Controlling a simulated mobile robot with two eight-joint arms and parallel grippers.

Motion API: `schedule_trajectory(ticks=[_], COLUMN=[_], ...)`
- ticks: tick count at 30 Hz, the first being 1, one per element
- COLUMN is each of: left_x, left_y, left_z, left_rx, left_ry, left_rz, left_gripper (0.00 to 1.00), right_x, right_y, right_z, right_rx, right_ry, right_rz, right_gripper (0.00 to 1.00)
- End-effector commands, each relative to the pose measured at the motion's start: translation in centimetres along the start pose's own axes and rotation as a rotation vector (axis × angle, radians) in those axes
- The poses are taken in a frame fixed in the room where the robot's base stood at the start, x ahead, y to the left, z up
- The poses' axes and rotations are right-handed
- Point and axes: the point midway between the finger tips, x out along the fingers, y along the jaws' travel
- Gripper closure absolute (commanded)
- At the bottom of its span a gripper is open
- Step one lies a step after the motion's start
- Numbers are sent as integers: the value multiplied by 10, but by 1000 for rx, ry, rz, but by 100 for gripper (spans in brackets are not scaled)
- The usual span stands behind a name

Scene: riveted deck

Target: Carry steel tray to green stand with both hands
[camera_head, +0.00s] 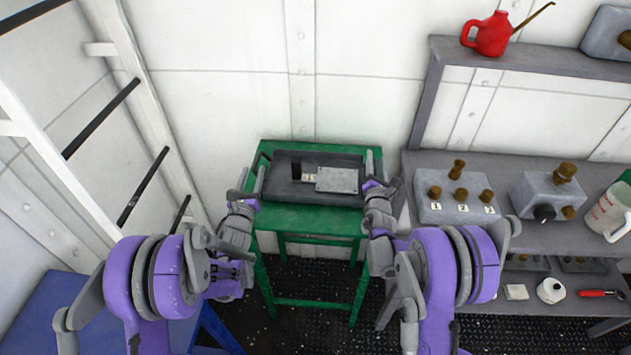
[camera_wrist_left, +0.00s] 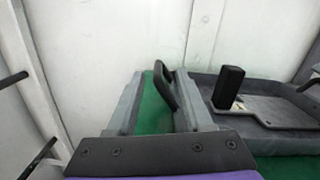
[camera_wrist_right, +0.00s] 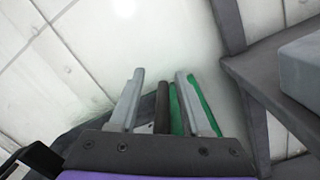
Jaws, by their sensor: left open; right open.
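The steel tray (camera_head: 285,190), dark grey and shallow, lies on top of the green stand (camera_head: 310,217). My right gripper (camera_head: 376,172) is open at the tray's right end. In the right wrist view a dark bar, probably the other handle (camera_wrist_right: 162,108), shows between its fingers. Contact at either handle cannot be told.
A grey bench (camera_head: 415,165) with control boxes (camera_head: 455,205) and a measuring jug (camera_head: 608,212) stands close on the right. A red oil can (camera_head: 492,35) sits on the shelf above. A white ladder-like frame (camera_head: 140,75) is at left, near a blue surface (camera_head: 60,310). A wall closes off the back.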

Motion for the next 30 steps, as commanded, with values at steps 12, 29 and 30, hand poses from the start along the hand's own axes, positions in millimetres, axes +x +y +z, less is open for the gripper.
schedule_trajectory(ticks=[12,29,30], left_x=[-73,-78,-78], left_y=[1,0,0], left_z=[0,0,0], left_rx=[0,0,0], left_ry=[0,0,0], left_rz=[2,1,1], left_gripper=[49,49,49], right_x=[0,-85,-92], right_y=[0,0,0], right_z=[0,0,0], right_rx=[0,0,1], right_ry=[0,0,0], right_rz=[0,0,0], right_gripper=[52,52,52])
